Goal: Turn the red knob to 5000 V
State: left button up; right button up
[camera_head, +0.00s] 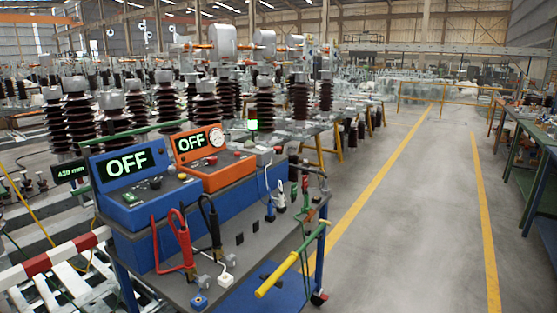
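A blue instrument box (150,210) and an orange instrument box (225,178) stand side by side on a trolley. Both displays read OFF: the blue box's display (128,162) and the orange box's display (190,142). The red parts are too small to tell knob from button, and no voltage value is readable. Neither of my grippers is in view.
Red and black cables with clamps (183,240) lie at the trolley's front. A yellow-handled rod (277,275) sticks out at the trolley's right front. A red-and-white barrier (62,252) stands at left. The floor aisle (410,220) at right is clear. Brown insulators (82,115) crowd behind.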

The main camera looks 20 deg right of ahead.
aim_at(211, 160)
jog(key=z, duration=0.25)
jog(key=i+l+u, duration=0.15)
jog(key=u, duration=0.35)
jog(key=i+l+u, duration=0.1)
jog(key=l+u, duration=0.4)
jog(key=i+l+u, duration=0.1)
jog(key=u, duration=0.4)
jog(key=l, duration=0.1)
